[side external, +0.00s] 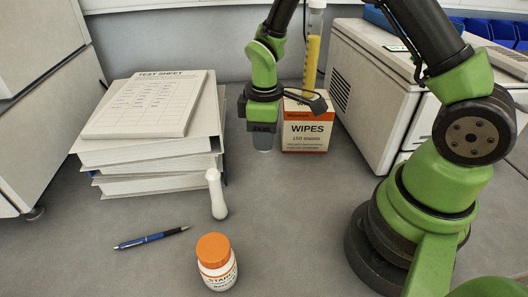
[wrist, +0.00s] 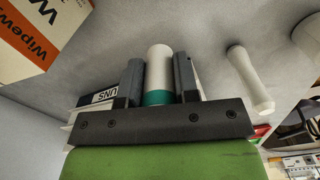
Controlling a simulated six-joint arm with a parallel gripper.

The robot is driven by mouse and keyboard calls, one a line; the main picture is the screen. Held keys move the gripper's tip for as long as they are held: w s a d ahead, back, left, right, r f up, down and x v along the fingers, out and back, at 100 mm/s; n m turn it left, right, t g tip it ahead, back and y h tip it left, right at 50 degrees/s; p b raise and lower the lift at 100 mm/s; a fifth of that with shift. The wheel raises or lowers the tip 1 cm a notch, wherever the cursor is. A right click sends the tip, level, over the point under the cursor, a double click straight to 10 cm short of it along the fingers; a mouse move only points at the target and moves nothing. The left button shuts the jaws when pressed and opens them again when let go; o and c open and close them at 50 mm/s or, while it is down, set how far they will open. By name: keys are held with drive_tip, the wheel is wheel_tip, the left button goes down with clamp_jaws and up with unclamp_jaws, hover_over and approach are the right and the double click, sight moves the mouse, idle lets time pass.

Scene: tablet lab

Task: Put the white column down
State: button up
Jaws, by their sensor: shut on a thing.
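The white column (wrist: 159,66) is a white cylinder with a teal band, held upright or nearly so between the two fingers of my gripper (wrist: 158,82).
The wipes box (side external: 305,128) stands close at right, with a tall yellow-filled tube (side external: 313,50) behind it. Stacked binders (side external: 150,155) stand left. A white pestle (side external: 216,195), blue pen (side external: 151,238) and orange-capped bottle (side external: 216,263) are nearer the front. Bench (side external: 290,205) is clear at centre.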

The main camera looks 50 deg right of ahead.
wheel_tip(320, 180, up, 9)
drive_tip(key=s+a+m, duration=0.1)
drive_tip(key=s+m, duration=0.1)
drive_tip(key=m, duration=0.4)
drive_tip(key=shift+s, duration=0.35)
drive_tip(key=n, duration=0.7)
hover_over(258, 167)
wheel_tip(258, 167, down, 7)
wheel_tip(258, 167, down, 10)
drive_tip(key=shift+r, duration=0.15)
drive_tip(key=o, duration=0.9)
